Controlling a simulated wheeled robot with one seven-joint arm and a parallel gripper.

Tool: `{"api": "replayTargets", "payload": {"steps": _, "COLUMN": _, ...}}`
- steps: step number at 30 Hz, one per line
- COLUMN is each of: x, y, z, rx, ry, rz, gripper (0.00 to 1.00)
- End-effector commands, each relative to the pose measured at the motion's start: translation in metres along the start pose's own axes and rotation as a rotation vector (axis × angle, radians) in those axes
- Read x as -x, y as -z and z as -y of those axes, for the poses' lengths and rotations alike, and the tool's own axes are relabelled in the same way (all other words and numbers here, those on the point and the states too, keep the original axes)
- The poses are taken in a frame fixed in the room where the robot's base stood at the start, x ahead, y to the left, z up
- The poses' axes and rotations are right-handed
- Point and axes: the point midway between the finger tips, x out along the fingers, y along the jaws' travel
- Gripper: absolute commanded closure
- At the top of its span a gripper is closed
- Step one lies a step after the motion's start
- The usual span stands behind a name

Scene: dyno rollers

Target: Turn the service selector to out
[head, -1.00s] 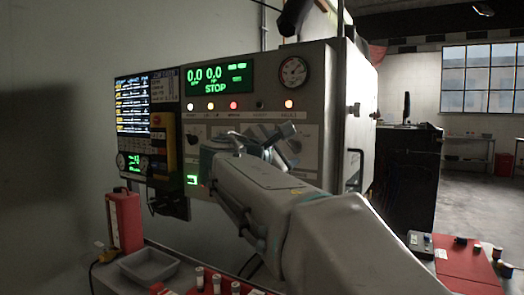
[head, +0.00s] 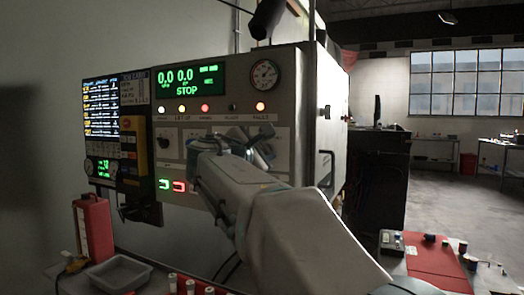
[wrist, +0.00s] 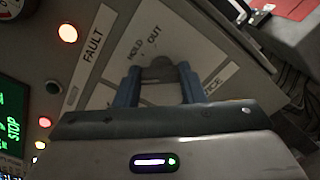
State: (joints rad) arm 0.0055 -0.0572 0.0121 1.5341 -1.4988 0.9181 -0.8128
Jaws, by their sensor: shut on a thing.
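The service selector (wrist: 159,68) is a dark rounded knob on the grey control panel, seen in the wrist view. The words OUT and HOLD are printed beside it, and a label ending in "ICE" is partly covered. My gripper (wrist: 158,80) is shut on the selector, with one blue finger on each side of it. Which mark the selector points at cannot be told. In the head view my arm reaches the panel (head: 278,170) and hides the selector.
A lit FAULT lamp (wrist: 67,33) is close to my gripper in the wrist view. In the head view a green display (head: 188,81) reads STOP, a round gauge (head: 264,75) is beside it, and a dark knob (head: 164,143) is on the left. A grey tray (head: 120,272) is below.

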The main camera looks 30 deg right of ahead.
Motion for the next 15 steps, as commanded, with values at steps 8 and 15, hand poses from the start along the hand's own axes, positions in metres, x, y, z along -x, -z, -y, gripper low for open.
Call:
{"api": "replayTargets", "payload": {"steps": 8, "x": 0.0002, "y": 0.0015, "z": 0.0020, "rx": -0.081, "ry": 0.001, "rz": 0.000, "gripper": 0.86}}
{"api": "replayTargets", "payload": {"steps": 15, "x": 0.0003, "y": 0.0025, "z": 0.0034, "rx": -0.260, "ry": 0.000, "rz": 0.000, "gripper": 0.86}}
